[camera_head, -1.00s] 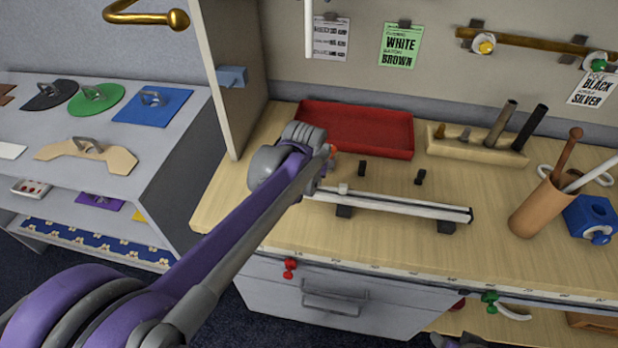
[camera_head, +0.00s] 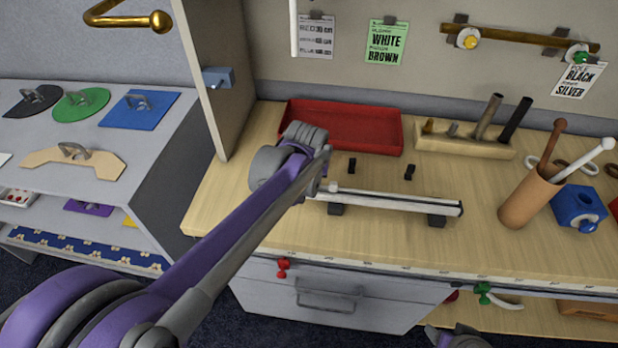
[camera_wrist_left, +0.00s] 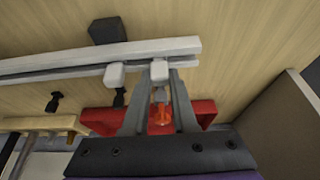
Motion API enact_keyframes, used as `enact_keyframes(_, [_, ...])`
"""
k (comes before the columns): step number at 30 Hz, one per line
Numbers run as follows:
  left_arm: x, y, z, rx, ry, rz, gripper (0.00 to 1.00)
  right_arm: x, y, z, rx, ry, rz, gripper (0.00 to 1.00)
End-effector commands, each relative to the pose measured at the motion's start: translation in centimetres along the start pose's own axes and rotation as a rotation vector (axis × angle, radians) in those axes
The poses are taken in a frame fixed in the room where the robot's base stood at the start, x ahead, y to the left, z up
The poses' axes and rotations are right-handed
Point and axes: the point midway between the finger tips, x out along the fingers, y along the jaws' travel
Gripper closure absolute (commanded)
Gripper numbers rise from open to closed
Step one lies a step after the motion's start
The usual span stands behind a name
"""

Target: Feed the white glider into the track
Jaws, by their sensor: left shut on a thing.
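The white track (camera_head: 400,202) lies across the table on dark supports, and it also shows in the left wrist view (camera_wrist_left: 60,62). My left gripper (camera_wrist_left: 159,78) is shut on a white glider (camera_wrist_left: 159,70) with an orange part (camera_wrist_left: 160,115) below it, between the fingers. This glider is at the track near its right end in the wrist view; whether it is inside the slot I cannot tell. A second white glider (camera_wrist_left: 115,75) sits at the track beside it, also visible in the head view (camera_head: 333,187). In the head view my arm hides the held glider.
A red tray (camera_head: 345,128) lies behind the track. Two small black pieces (camera_head: 352,165) stand between them. A wooden block with rods (camera_head: 465,140), a brown cup (camera_head: 528,200) and a blue block (camera_head: 580,207) stand to the right. An upright panel (camera_head: 215,80) rises at the left.

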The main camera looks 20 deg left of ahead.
Motion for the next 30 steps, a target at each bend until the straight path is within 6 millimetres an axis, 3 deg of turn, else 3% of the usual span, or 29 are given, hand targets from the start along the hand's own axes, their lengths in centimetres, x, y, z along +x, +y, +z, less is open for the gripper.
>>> enact_keyframes(19, [0.0,1.6,0.0,0.001,0.000,0.000,1.00,-0.1,0.0,0.0,0.000,0.000,0.000,0.39])
enact_keyframes(20, [0.0,1.6,0.0,0.001,0.000,0.000,0.73,0.0,0.0,0.0,0.000,0.000,0.000,0.39])
enact_keyframes(24, [0.0,1.6,0.0,0.000,0.000,0.000,0.47,0.0,0.0,0.0,0.000,0.000,0.000,0.39])
enact_keyframes(26, [0.0,1.6,0.0,0.000,0.000,0.000,0.39,0.0,0.0,0.0,0.000,0.000,0.000,0.39])
enact_keyframes(30, [0.0,1.6,0.0,0.000,0.000,0.000,0.39,0.0,0.0,0.0,0.000,0.000,0.000,0.39])
